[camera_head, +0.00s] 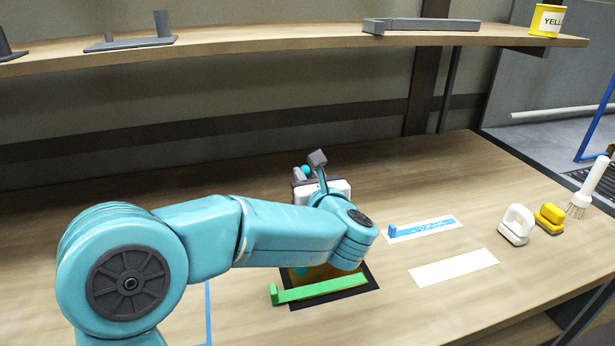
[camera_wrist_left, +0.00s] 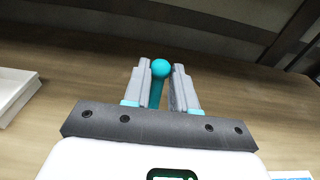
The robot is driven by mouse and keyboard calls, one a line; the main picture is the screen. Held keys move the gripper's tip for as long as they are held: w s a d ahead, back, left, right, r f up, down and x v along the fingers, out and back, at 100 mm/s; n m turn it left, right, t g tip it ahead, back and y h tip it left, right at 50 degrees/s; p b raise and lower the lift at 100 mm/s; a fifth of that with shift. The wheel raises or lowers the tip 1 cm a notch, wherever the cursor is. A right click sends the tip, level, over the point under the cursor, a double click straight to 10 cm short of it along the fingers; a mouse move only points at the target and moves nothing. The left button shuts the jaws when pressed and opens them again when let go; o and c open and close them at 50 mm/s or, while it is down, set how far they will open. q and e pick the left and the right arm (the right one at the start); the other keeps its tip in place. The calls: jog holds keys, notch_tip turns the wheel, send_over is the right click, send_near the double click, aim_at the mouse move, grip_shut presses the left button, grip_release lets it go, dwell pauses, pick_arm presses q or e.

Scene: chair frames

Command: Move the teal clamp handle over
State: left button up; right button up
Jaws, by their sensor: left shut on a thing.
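The teal clamp handle shows in the left wrist view as a round teal knob (camera_wrist_left: 160,68) on a teal shaft that runs down between the fingers. My left gripper (camera_wrist_left: 161,88) is shut on the handle, one grey finger on each side, with the knob at the tips. In the head view the knob (camera_head: 306,169) is a small teal spot beside the fingers of my left gripper (camera_head: 300,173), beyond my teal arm. The rest of the clamp cannot be made out. My right gripper is in neither view.
A blue piece (camera_head: 425,227) sits on a white strip, with a bare white strip (camera_head: 453,268) nearby. A white-handled tool (camera_head: 516,226), a yellow one (camera_head: 548,217) and a brush (camera_head: 588,188) stand right. A shelf (camera_head: 250,45) spans above.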

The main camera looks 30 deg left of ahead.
pick_arm(q)
jog(key=shift+s+d+b, duration=0.25)
jog(key=shift+d+b, duration=0.15)
jog(key=shift+b, duration=0.05)
jog(key=shift+r+b+v, duration=0.2)
jog(key=shift+b+v, duration=0.45)
jog(key=shift+v, duration=0.55)
jog(key=o, duration=0.9)
jog(key=v, duration=1.6)
jog(key=shift+d+b, duration=0.15)
jog(key=shift+b, duration=0.3)
jog(key=shift+s+d, duration=0.1)
jog(key=shift+s, duration=0.05)
